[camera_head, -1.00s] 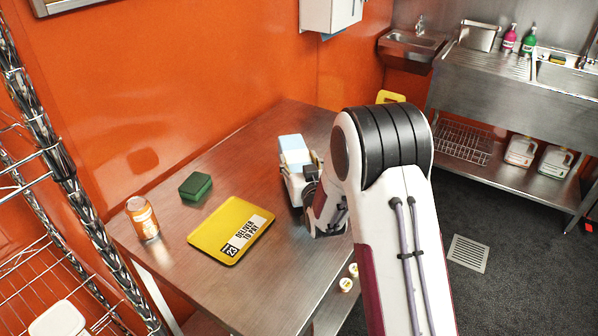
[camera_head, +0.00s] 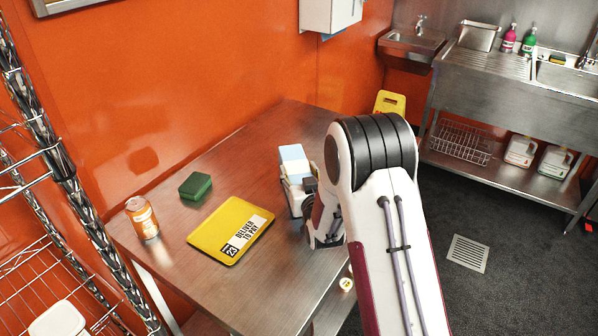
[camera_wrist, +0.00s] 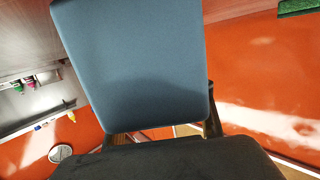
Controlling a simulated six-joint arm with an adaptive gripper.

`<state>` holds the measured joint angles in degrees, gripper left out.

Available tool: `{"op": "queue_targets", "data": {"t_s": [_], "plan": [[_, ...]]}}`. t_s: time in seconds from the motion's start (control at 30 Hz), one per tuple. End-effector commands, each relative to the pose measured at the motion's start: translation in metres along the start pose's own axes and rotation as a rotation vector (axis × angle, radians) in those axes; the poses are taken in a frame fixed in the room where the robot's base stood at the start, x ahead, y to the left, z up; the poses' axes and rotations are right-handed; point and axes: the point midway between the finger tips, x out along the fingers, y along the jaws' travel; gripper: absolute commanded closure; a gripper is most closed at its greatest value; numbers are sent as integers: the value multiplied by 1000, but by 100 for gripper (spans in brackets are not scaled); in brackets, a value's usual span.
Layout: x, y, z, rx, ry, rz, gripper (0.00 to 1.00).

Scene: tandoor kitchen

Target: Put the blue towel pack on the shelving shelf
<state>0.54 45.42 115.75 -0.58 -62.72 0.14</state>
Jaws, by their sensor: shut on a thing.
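The blue towel pack (camera_head: 294,157) is a pale blue block with a white lower part, above the steel table near the wall. My gripper (camera_head: 298,180) is shut on it; my arm hides part of the hold. In the wrist view the pack (camera_wrist: 135,60) fills the middle, held between the dark fingers (camera_wrist: 160,138). The wire shelving (camera_head: 40,150) stands at the left edge, with chrome posts and wire shelves. The pack is well to the right of it.
On the steel table (camera_head: 175,260) lie a yellow sign (camera_head: 215,230), a dark green block (camera_head: 195,186) and an orange can (camera_head: 142,218). A white container (camera_head: 58,320) sits low in the shelving. An orange wall (camera_head: 180,80) runs behind the table.

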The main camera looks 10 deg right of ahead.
Motion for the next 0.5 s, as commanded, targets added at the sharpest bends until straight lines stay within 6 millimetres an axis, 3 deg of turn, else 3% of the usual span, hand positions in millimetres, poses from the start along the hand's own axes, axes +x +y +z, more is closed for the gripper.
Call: {"op": "queue_targets", "data": {"t_s": [0.33,0.37,0.4,0.5], "plan": [[1,0,2,0,3,0,83],[0,0,3,0,1,0,41],[0,0,2,0,0,0,32],[0,0,3,0,0,0,32]]}}
